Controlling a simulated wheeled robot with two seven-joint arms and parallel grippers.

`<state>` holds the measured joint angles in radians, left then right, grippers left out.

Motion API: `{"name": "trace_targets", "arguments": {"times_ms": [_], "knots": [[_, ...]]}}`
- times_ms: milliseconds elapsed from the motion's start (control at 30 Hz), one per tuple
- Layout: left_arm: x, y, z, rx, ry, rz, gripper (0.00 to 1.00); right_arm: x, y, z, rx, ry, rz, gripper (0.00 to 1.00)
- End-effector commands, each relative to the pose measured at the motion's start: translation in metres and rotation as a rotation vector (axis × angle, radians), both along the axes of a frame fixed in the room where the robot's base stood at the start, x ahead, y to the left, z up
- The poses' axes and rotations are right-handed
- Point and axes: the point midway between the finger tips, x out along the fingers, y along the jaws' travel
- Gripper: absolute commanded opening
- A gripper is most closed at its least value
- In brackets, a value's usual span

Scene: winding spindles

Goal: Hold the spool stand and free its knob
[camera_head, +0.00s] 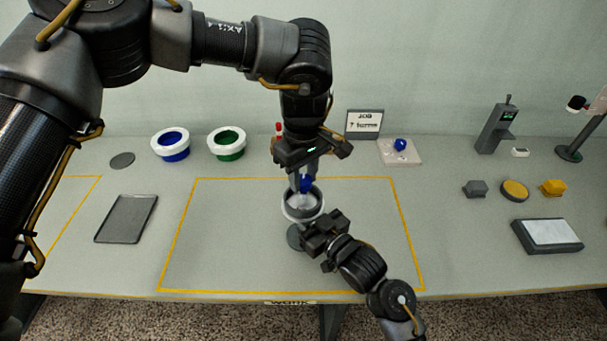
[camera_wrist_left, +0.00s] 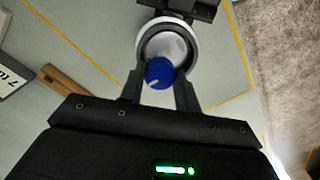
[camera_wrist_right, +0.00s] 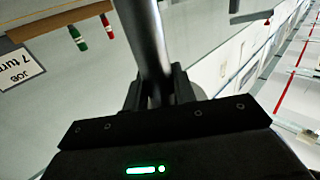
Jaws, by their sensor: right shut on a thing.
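The spool stand has a round dark base (camera_head: 295,238) and a grey-and-white round top (camera_head: 290,213). It stands near the middle of the outlined work area. Its blue knob (camera_head: 306,185) sits at the top, and it also shows in the left wrist view (camera_wrist_left: 159,72). My left gripper (camera_head: 303,181) points down over the knob, open, with its fingers on either side. Whether they touch the knob is unclear. My right gripper (camera_head: 306,240) is shut on the stand's grey post (camera_wrist_right: 149,40), below the top. Its fingertips are partly hidden.
A JOB sign (camera_head: 364,123) and a pale plate (camera_head: 400,151) stand behind. The work area's left part is clear.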

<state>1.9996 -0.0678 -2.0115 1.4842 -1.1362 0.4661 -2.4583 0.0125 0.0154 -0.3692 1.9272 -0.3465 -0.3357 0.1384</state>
Motion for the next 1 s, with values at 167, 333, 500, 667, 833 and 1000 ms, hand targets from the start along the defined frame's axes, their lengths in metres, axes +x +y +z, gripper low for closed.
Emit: {"name": "trace_targets", "arguments": {"times_ms": [167, 333, 500, 667, 833, 1000], "knots": [[-0.0002, 0.0002, -0.0005, 0.001, 0.001, 0.001, 0.09, -0.0009, -0.0003, -0.0066, -0.008, 0.013, 0.001, 0.00], [-0.0001, 0.0002, -0.0004, 0.001, 0.001, 0.019, 0.09, -0.0009, -0.0003, -0.0066, -0.008, 0.013, 0.001, 0.00], [-0.0001, 0.0003, -0.0004, 0.001, 0.001, 0.083, 0.09, -0.0008, -0.0004, -0.0066, -0.008, 0.013, 0.000, 0.00], [-0.0001, -0.0002, -0.0003, -0.002, 0.000, 0.194, 0.09, -0.0007, -0.0005, -0.0066, -0.008, 0.013, 0.000, 0.00], [-0.0002, -0.0003, -0.0004, -0.002, 0.001, 0.350, 0.09, -0.0007, -0.0006, -0.0066, -0.007, 0.013, 0.000, 0.00], [-0.0001, -0.0003, -0.0004, -0.003, 0.000, 0.513, 0.09, -0.0006, -0.0007, -0.0066, -0.007, 0.013, -0.001, 0.00]]}}
